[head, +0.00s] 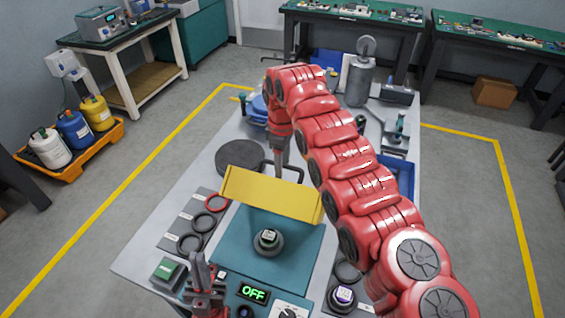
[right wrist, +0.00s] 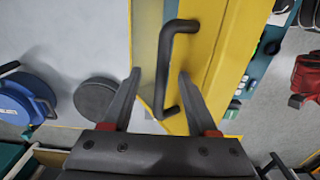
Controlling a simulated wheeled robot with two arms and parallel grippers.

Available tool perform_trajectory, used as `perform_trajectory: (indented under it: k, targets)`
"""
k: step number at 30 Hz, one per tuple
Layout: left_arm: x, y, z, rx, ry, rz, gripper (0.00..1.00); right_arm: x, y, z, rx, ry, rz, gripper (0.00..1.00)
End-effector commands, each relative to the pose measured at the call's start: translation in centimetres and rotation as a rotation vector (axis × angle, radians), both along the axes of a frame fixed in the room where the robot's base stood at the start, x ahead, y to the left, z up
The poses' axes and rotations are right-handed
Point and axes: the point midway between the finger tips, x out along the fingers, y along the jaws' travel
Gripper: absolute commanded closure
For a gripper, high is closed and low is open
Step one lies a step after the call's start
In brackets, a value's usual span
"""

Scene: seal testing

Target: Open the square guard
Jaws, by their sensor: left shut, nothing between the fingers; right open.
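The square guard (head: 268,196) is a yellow panel, tilted at the far side of a teal test bed (head: 295,245). My right gripper (head: 280,172) is behind the guard near the handle. In the right wrist view its open fingers (right wrist: 157,88) lie on either side of the handle; I cannot tell if they touch it. My left gripper (head: 201,268) is shut and empty at the near left.
An "OFF" display (head: 253,293) and a dial (head: 291,312) sit at the bed's near edge. A green button box (head: 168,272) and several seal rings (head: 203,222) lie left. A dark round disc (head: 240,157) lies behind them. My right arm covers the table's right side.

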Motion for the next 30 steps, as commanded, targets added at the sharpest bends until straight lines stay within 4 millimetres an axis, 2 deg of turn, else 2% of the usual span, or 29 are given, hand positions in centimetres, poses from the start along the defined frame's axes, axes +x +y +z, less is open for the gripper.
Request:
perform_trajectory:
  k: [5, 9, 16, 30]
  targets:
    - [0.0, 0.0, 0.4, 0.000, 0.000, 0.000, 1.00, 0.0, 0.0, 0.9, 0.000, 0.000, 0.001, 0.40]
    - [0.0, 0.0, 1.3, 0.000, 0.000, 0.000, 1.00, 0.0, 0.0, 3.0, 0.000, 0.000, 0.001, 0.40]
    - [0.0, 0.0, 4.1, 0.000, 0.000, 0.000, 1.00, 0.0, 0.1, 7.0, 0.000, -0.002, 0.001, 0.40]
    - [0.0, 0.0, 4.1, 0.000, 0.000, 0.000, 1.00, 0.0, 0.0, 7.0, 0.000, 0.000, 0.000, 0.40]
